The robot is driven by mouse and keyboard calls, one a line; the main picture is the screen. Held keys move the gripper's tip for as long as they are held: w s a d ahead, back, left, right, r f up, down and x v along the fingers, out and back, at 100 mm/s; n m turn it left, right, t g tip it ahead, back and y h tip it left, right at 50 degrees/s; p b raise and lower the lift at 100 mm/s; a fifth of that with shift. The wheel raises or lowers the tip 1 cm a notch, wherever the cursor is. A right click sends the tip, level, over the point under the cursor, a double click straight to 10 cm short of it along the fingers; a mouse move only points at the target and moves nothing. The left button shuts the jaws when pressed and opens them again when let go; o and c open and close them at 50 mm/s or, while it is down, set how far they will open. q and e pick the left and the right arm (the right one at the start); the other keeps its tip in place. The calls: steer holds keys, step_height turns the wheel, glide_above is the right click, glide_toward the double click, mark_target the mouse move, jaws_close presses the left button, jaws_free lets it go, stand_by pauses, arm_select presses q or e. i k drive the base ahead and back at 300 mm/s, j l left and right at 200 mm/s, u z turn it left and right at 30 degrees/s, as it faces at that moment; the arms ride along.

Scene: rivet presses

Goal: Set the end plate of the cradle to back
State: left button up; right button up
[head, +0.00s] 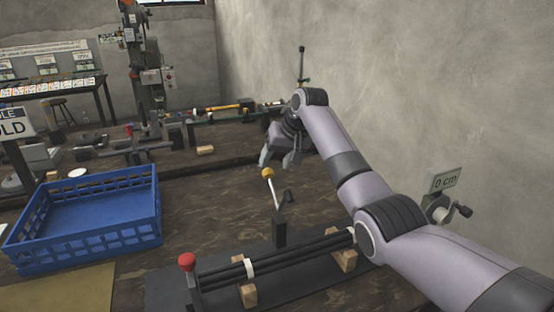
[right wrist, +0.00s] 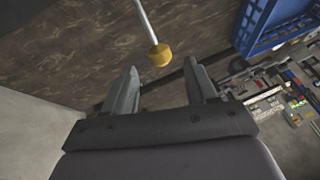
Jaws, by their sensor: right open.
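The cradle (head: 275,268) lies at the front of the bench, with dark rods on wooden blocks. A lever with a yellow knob (head: 268,173) stands at its back edge, its pale shaft leaning left. A red knob (head: 187,260) tops a post at its left end. I cannot tell which part is the end plate. My right gripper (head: 278,158) is open and empty, just above and beyond the yellow knob. In the right wrist view the yellow knob (right wrist: 160,55) shows between the fingertips (right wrist: 160,66), apparently not touched. My left gripper is out of view.
A blue crate (head: 85,235) stands left of the cradle. My right arm hides part of the cradle's right end. Machinery fills the back bench.

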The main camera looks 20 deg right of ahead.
mark_target(187, 261)
steer(key=k+l, duration=0.25)
steer(key=k, duration=0.2)
steer(key=k+l, duration=0.25)
steer(key=k, duration=0.25)
